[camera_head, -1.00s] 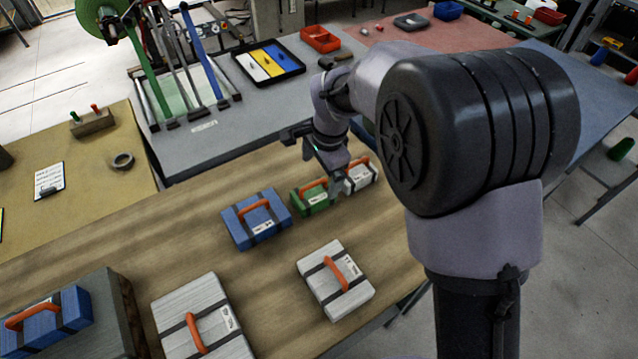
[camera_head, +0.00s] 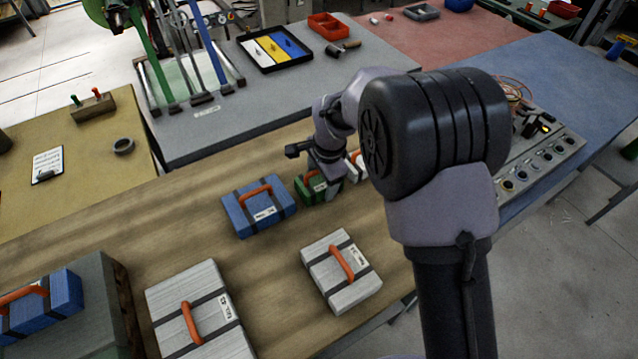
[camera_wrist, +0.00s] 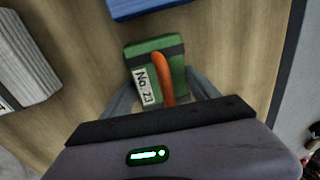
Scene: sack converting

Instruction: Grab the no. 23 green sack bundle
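The green sack bundle (camera_head: 303,190) lies on the wooden table, partly hidden by my gripper in the head view. In the wrist view the green bundle (camera_wrist: 172,50) shows a dark strap, a white label reading "No. 23" and an orange handle (camera_wrist: 163,75). My gripper (camera_wrist: 162,88) is open over it, with one grey finger on each side of the handle. The near end of the bundle and handle is hidden by the gripper body. In the head view my gripper (camera_head: 328,187) is low at the bundle; contact cannot be told.
A blue bundle (camera_head: 257,212) lies close left of the green one. A white bundle (camera_head: 352,166) is partly hidden just behind my gripper. White bundles (camera_head: 341,272) and (camera_head: 200,305) lie nearer. Another blue bundle (camera_head: 62,292) sits on a grey block at left.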

